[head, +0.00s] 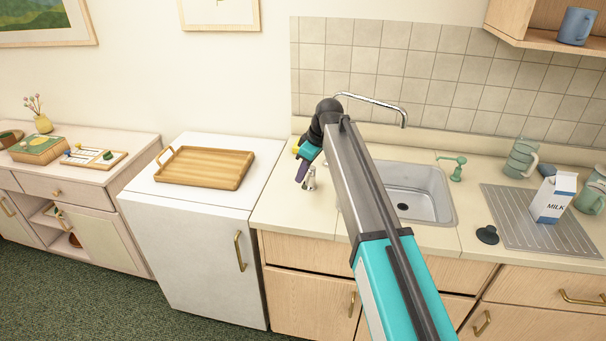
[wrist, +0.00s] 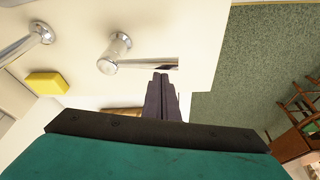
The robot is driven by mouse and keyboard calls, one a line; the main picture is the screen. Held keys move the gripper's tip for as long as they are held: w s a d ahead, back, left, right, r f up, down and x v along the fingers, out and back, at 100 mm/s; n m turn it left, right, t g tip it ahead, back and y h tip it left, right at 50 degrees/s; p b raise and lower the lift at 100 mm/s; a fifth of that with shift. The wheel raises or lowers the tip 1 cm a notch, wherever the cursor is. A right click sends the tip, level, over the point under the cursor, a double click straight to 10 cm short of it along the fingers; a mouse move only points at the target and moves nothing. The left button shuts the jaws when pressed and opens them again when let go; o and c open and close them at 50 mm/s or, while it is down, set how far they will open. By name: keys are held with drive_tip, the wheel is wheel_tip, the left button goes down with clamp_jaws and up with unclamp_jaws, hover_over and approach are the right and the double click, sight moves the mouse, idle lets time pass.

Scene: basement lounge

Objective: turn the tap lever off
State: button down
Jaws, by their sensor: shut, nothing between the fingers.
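The chrome tap lever (wrist: 150,65) extends from a round chrome post (wrist: 113,52) on the counter and points right in the wrist view. In the head view the chrome post (head: 310,182) shows just beside my gripper (head: 301,173). In the wrist view my gripper (wrist: 160,77) is shut and empty, its dark fingertips right at the lever's side near its free end. I cannot tell whether they touch. The chrome tap spout (head: 372,99) arches over the sink (head: 425,180); no stream shows at its end. My arm hides part of the sink and the spout's base.
A yellow sponge (wrist: 47,82) lies near the post. A wooden tray (head: 205,167) lies on the white cabinet at left.

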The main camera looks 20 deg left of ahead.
wheel_tip(320, 180, up, 10)
drive_tip(key=b, duration=0.2)
idle(0.6)
drive_tip(key=shift+s+a, duration=0.1)
idle(0.3)
